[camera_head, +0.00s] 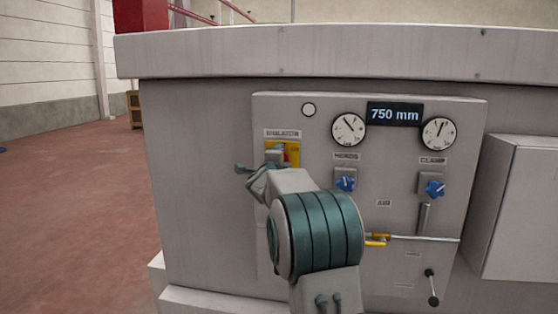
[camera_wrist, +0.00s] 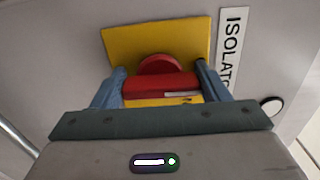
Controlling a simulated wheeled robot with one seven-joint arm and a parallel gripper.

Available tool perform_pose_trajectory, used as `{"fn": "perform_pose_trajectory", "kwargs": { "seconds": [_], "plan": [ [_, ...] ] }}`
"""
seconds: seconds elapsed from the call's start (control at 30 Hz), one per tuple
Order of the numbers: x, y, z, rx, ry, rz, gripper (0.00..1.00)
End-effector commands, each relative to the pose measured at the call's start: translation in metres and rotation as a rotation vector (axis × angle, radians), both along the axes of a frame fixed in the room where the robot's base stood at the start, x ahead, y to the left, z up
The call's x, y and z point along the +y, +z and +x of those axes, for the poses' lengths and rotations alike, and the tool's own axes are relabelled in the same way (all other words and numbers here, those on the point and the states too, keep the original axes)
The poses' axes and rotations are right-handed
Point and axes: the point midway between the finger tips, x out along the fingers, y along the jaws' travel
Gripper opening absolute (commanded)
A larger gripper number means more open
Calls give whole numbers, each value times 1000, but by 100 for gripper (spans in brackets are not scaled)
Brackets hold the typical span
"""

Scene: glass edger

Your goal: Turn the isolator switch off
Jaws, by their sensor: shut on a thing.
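The isolator switch has a yellow plate (camera_head: 296,147) under the "ISOLATOR" label (camera_head: 282,133) on the grey control panel. In the wrist view the yellow plate (camera_wrist: 150,40) carries a red round base and a red handle (camera_wrist: 160,84). My gripper (camera_head: 272,160) reaches up to the switch in the head view and hides most of it. In the wrist view my gripper (camera_wrist: 160,82) has one finger on each side of the red handle and is shut on it. The fingers and palm hide part of the handle and plate.
To the right are two gauges (camera_head: 348,130), a "750 mm" display (camera_head: 394,114), blue knobs (camera_head: 345,184) and a yellow-handled valve (camera_head: 377,239). A grey box (camera_head: 528,207) juts out at far right. The machine's top ledge (camera_head: 330,52) overhangs above. Open floor (camera_head: 70,215) lies left.

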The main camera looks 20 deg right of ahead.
Motion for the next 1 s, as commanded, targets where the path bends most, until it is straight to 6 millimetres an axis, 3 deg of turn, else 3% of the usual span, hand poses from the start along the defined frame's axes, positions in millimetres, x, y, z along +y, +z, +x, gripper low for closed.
{"fn": "perform_pose_trajectory", "kwargs": {
  "seconds": [0.6, 0.63, 0.7, 1.0],
  "plan": [
    [1, -2, 0, 30, 2, -39, 46],
    [1, -2, 0, 30, 2, -39, 71],
    [1, -2, 0, 30, 2, -39, 90],
    [1, -1, 0, 27, 1, -38, 90]
  ]
}}
